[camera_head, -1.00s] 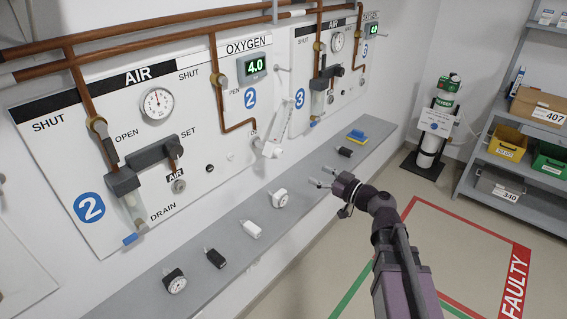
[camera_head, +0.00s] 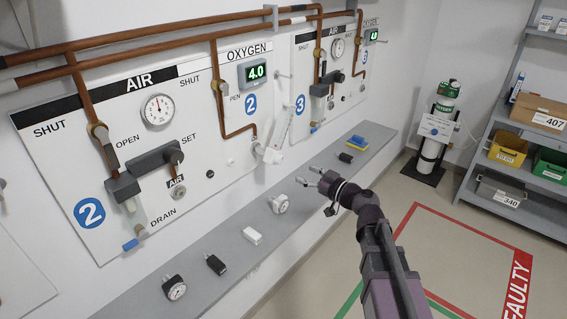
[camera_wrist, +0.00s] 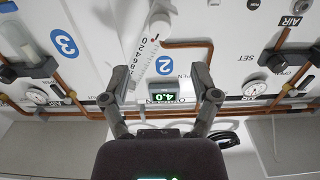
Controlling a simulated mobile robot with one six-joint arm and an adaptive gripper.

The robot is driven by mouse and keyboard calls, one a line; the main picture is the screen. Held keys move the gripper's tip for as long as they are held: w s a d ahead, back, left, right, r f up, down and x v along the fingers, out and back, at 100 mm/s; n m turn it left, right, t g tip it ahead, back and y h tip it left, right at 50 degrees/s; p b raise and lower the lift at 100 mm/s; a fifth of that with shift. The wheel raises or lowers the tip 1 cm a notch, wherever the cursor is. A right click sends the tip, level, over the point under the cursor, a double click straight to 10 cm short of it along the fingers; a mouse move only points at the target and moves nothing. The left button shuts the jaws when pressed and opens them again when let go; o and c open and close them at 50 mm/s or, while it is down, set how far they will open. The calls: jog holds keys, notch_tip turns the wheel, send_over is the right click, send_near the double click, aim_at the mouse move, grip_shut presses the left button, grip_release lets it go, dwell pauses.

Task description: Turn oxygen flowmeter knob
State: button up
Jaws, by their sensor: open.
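The oxygen flowmeter (camera_head: 280,128) is a white scaled tube below the OXYGEN heading of wall panel 2, tilted in the picture. A pale knob-like part (camera_head: 268,153) is at its lower end. In the wrist view, which appears upside down, the flowmeter scale (camera_wrist: 146,55) is upper centre, with the pale end part (camera_wrist: 160,24) above it. My gripper (camera_head: 307,177) is open and empty, above the shelf and right of and below the flowmeter in the head view. In the wrist view its fingers (camera_wrist: 160,72) appear on either side of the scale's lower part; no contact is visible.
A green display (camera_head: 256,73) reads 4.0. Copper pipes (camera_head: 160,38) run along the wall. The floor (camera_head: 405,225) in front looks clear.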

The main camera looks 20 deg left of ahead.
aim_at(282, 161)
jog(key=x, duration=0.9)
jog(key=shift+a, duration=0.1)
grip_shut()
